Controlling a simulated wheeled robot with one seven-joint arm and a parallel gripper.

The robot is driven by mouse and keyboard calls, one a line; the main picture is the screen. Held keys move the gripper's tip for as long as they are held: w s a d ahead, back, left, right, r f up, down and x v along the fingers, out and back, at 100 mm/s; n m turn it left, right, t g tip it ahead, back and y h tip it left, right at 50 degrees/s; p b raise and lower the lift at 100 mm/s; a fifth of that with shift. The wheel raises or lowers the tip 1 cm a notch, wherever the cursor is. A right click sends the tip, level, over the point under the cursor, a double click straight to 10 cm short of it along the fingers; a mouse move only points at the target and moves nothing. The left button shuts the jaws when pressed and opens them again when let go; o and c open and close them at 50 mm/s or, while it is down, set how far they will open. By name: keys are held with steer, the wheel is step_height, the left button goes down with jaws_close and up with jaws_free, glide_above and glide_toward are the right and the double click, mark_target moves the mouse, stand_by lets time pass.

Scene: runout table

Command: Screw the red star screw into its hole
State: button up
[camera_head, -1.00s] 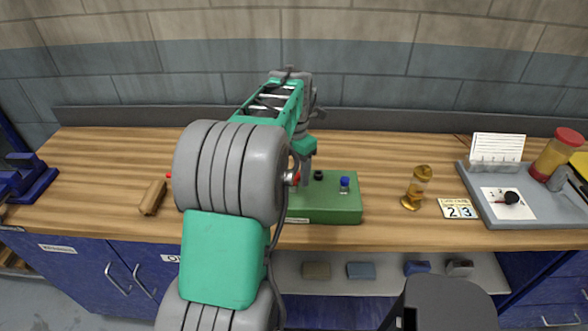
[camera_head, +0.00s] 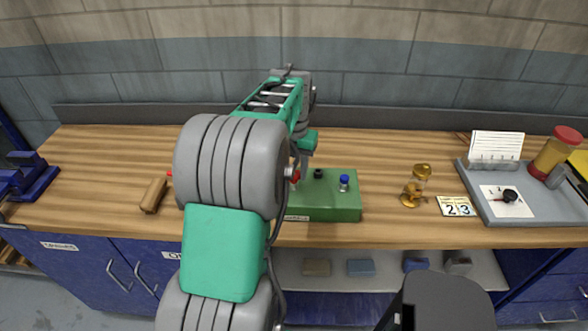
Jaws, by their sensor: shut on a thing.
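The green block (camera_head: 325,210) stands on the wooden bench, its left part hidden behind my arm. A blue screw (camera_head: 344,182) and a black screw (camera_head: 319,174) stand on its top. The red star screw (camera_head: 295,176) shows as a small red patch just right of my arm, at the block's upper left. My gripper (camera_head: 299,168) points down over that part of the block and is shut on the red screw. The fingertips and the hole under the screw are mostly hidden, so I cannot tell how deep the screw sits.
A wooden-handled tool (camera_head: 153,195) lies left of my arm. A grey tray (camera_head: 535,213) is at the far right. The bench between block and hourglass is clear.

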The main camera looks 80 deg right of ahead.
jaws_close()
steer(key=m, duration=0.2)
steer(key=shift+m, duration=0.3)
steer(key=shift+m+p, duration=0.3)
steer(key=shift+m, duration=0.7)
steer(key=m, duration=0.3)
steer(key=shift+m, duration=0.8)
